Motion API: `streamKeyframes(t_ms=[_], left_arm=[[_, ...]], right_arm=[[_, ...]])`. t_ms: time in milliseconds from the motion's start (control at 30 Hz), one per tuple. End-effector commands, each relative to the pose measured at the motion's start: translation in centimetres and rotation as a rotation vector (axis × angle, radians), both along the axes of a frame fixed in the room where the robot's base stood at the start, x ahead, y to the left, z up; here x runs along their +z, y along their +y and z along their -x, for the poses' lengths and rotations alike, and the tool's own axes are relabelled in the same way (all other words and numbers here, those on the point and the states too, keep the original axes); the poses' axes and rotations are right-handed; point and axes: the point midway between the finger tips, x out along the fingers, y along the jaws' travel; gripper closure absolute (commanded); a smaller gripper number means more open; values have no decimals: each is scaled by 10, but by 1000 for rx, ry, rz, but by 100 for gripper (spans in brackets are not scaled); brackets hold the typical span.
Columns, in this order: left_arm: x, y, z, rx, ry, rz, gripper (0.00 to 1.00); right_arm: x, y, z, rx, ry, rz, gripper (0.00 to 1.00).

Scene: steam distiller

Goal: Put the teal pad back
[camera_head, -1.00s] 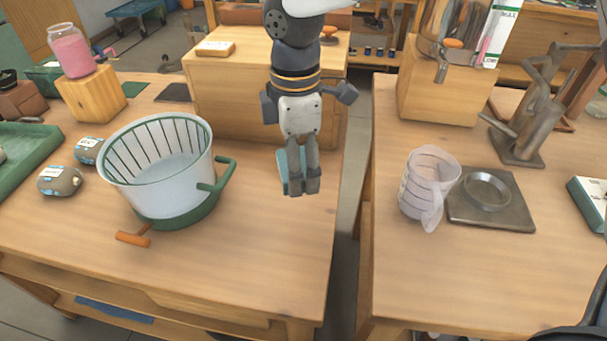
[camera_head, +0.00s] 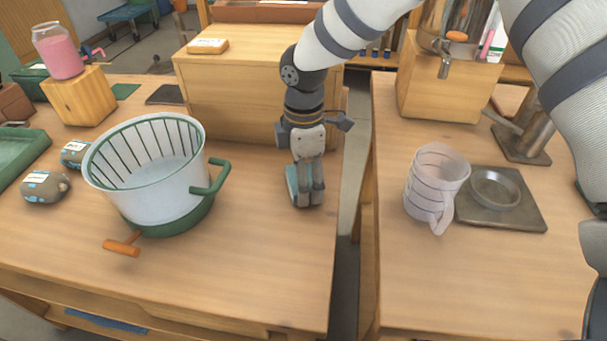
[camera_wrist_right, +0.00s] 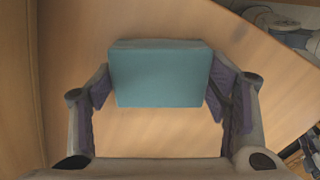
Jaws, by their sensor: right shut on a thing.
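The teal pad (camera_head: 291,179) is a small flat block near the right edge of the left wooden table, just right of the strainer bucket. My right gripper (camera_head: 310,196) points down and is shut on it, partly hiding it in the head view. In the right wrist view the teal pad (camera_wrist_right: 158,76) sits between the two purple-lined fingers, its flat face toward the camera. The pad is at or just above the tabletop; I cannot tell whether it touches. My left gripper is not in view.
A wooden box (camera_head: 228,95) stands behind. A gap separates the right table, which holds a clear measuring jug (camera_head: 430,190) and a dark plate (camera_head: 520,212).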

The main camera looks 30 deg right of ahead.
Motion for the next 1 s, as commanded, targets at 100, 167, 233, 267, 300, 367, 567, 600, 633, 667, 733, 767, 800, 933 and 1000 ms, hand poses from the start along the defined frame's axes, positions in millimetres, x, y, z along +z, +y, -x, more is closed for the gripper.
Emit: streamKeyframes(t_ms=[100, 167, 233, 267, 300, 367, 567, 600, 633, 667, 733, 767, 800, 933, 1000], left_arm=[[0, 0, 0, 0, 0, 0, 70], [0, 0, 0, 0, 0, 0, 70], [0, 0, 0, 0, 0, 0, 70], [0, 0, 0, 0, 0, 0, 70], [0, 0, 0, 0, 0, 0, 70], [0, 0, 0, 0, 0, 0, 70], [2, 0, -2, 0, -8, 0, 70], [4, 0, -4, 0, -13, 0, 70], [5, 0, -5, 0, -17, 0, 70], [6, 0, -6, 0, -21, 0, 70], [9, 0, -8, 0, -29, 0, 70], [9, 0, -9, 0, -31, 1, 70], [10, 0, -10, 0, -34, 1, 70], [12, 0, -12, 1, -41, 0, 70], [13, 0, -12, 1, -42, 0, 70]], right_arm=[[-1, 0, 0, 0, 0, 0, 10], [-1, 0, 0, 0, 0, 0, 10], [-1, 0, 0, 0, 0, 0, 10], [-1, 0, 0, 0, 0, 0, 10], [-1, 0, 0, 0, 0, 0, 10], [-1, 0, 0, 0, 0, 0, 10], [19, 0, -1, -1, -5, -1, 10], [30, 0, -2, 0, -8, -1, 10], [39, 0, -1, 1, -8, -1, 10], [49, 0, -2, 0, -11, -1, 10], [69, 0, -1, 0, -9, -1, 10], [77, 0, -1, 0, -9, -1, 10], [87, 0, -1, 0, -8, -1, 10], [111, 0, -1, -1, -5, -1, 10], [118, 0, 0, 0, -1, -1, 10]])
